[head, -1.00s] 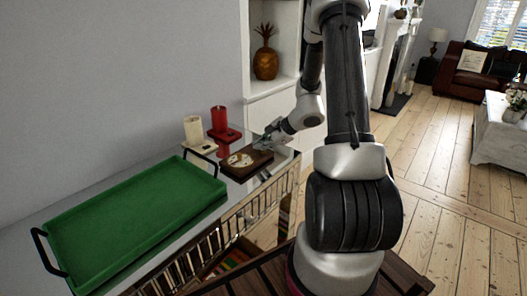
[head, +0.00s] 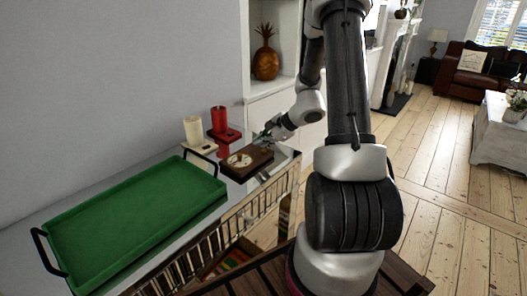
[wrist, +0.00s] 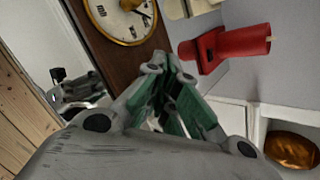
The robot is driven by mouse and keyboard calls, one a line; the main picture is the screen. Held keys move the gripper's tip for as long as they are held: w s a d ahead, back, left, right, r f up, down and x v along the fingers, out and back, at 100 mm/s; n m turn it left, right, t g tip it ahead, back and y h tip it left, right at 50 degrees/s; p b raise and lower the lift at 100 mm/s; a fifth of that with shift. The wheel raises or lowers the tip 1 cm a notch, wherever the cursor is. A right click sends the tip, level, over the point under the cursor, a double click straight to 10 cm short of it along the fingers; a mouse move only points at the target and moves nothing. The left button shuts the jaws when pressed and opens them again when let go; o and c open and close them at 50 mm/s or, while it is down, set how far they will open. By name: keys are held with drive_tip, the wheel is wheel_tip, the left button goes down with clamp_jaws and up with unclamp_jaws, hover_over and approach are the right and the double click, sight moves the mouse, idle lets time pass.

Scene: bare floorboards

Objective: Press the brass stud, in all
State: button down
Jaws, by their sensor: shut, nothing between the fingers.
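A dark wooden box (head: 258,163) with a round white clock dial (head: 239,160) lies on the glass-topped table. In the wrist view the box's wood (wrist: 108,52) and the gold-rimmed dial (wrist: 122,14) show at the top. I cannot make out the brass stud in either view; it may be too small or hidden by the fingers. My gripper (head: 265,138) is at the box's far right end, close above it. In the wrist view its fingertips (wrist: 161,63) are together and empty, in front of the box's edge. I cannot tell whether they touch it.
A red candle on a red stand (head: 220,121) and a cream candle (head: 193,131) stand behind the box. The red candle (wrist: 232,45) is close right of my fingers in the wrist view. A green tray (head: 130,222) with black handles fills the table's left part.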

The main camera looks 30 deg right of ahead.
sight(262, 155)
drive_tip(key=shift+r, duration=2.5)
drive_tip(key=s+a+r+n+g, duration=0.1)
drive_tip(key=s+a+n+g, duration=0.15)
drive_tip(key=s+n, duration=0.4)
drive_tip(key=s+a+r+n+g, duration=0.1)
drive_tip(key=s+r+n+g, duration=0.15)
drive_tip(key=s, duration=0.65)
drive_tip(key=s+a+r+n+t+h, duration=0.1)
drive_tip(key=s+r+n+h, duration=0.3)
drive_tip(key=s+r+n, duration=0.7)
drive_tip(key=s+a+r, duration=0.1)
drive_tip(key=s+r, duration=0.2)
drive_tip(key=r, duration=0.1)
drive_tip(key=shift+s+a+n+t+h, duration=0.3)
drive_tip(key=shift+s+a+h, duration=0.1)
